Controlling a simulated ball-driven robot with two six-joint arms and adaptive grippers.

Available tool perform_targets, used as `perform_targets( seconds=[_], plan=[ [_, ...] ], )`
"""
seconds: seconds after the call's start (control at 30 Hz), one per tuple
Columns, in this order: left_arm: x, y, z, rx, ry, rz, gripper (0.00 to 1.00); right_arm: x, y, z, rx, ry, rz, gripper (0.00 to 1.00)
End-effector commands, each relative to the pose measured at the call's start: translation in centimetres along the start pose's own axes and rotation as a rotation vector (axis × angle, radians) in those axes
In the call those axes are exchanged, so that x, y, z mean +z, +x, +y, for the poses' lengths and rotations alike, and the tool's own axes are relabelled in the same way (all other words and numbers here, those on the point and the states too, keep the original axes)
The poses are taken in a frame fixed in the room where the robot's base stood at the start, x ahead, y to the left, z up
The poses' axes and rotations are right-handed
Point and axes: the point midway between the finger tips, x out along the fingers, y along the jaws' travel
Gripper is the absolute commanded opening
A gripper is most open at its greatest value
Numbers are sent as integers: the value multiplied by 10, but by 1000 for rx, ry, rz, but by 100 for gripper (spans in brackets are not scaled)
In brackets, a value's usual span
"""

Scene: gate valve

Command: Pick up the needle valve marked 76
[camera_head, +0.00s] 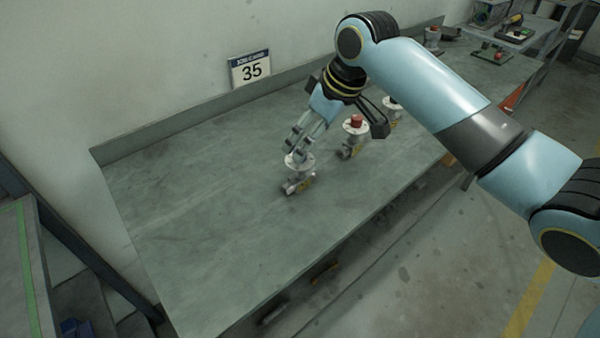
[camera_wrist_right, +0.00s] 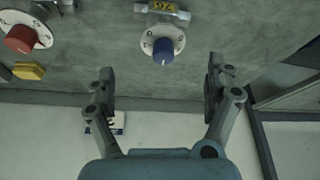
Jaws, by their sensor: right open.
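A needle valve (camera_head: 299,181) with a white round flange stands on the grey-green bench in the head view. In the right wrist view the same valve (camera_wrist_right: 163,42) shows a blue knob, a numbered dial and a yellow tag (camera_wrist_right: 163,8); I cannot read the tag's number for sure. My right gripper (camera_head: 298,146) is at the top of this valve, its fingers hiding the knob in the head view. In the wrist view the right gripper (camera_wrist_right: 162,88) is open, with the blue knob beyond the gap between the fingers. My left gripper is not in view.
A red-knobbed valve (camera_head: 353,135) stands close by; it also shows in the wrist view (camera_wrist_right: 20,38). Another valve (camera_head: 391,112) stands behind it. A sign reading 35 (camera_head: 250,70) leans at the wall. The bench's left part (camera_head: 190,200) is clear.

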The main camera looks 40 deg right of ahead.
Motion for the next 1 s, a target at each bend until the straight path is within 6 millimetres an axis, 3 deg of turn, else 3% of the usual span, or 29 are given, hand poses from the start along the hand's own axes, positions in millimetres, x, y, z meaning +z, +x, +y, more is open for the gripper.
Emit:
perform_targets(
  seconds=[0.1,0.33,0.6,0.87,1.0],
  plan=[
    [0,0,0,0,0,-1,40,0,20,-1,-2,3,1,87],
    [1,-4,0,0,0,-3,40,3,40,-2,-2,2,-1,87],
    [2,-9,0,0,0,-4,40,7,78,-4,1,2,1,87],
    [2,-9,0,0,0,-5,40,8,83,-4,2,0,1,87],
    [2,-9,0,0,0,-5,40,7,83,-4,2,0,1,71]
  ],
)
